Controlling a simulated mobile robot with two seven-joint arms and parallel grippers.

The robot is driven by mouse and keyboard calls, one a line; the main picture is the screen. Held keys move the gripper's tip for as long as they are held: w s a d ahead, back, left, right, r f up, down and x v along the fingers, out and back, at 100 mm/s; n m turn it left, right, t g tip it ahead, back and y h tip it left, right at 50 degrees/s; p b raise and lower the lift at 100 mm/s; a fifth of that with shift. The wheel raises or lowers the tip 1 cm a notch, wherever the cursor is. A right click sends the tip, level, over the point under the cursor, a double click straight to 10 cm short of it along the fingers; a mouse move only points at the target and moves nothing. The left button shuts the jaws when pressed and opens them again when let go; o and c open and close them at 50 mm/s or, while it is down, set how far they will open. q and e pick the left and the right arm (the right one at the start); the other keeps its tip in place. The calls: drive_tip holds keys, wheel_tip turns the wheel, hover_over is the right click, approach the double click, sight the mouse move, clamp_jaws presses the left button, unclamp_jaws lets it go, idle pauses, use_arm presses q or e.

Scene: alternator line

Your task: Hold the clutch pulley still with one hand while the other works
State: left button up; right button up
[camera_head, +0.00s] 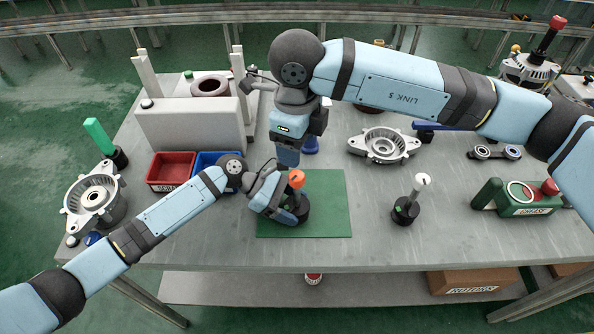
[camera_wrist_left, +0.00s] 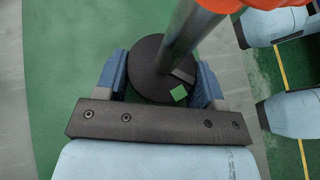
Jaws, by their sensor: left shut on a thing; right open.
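A dark round piece with an upright grey shaft, apparently the clutch pulley (camera_head: 303,212), stands on the green mat (camera_head: 325,218). In the left wrist view its black disc (camera_wrist_left: 150,72) carries a small green square and sits between my left gripper's blue fingers. My left gripper (camera_head: 290,212) is shut on it from the left, low over the mat. An orange part (camera_head: 297,178) is at the top of the shaft; its edge shows in the left wrist view (camera_wrist_left: 260,4). My right gripper (camera_head: 288,158) is open, pointing down just above and behind the orange part. Its fingertip gap is hard to see.
A red bin (camera_head: 171,183) and a partly hidden blue bin (camera_head: 205,163) are behind my left arm. A shafted black piece (camera_head: 408,205) stands right of the mat. The mat's right part is clear.

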sight(297, 175)
wheel_tip(297, 175, down, 9)
drive_tip(key=shift+r, duration=0.15)
drive_tip(key=c, duration=0.9)
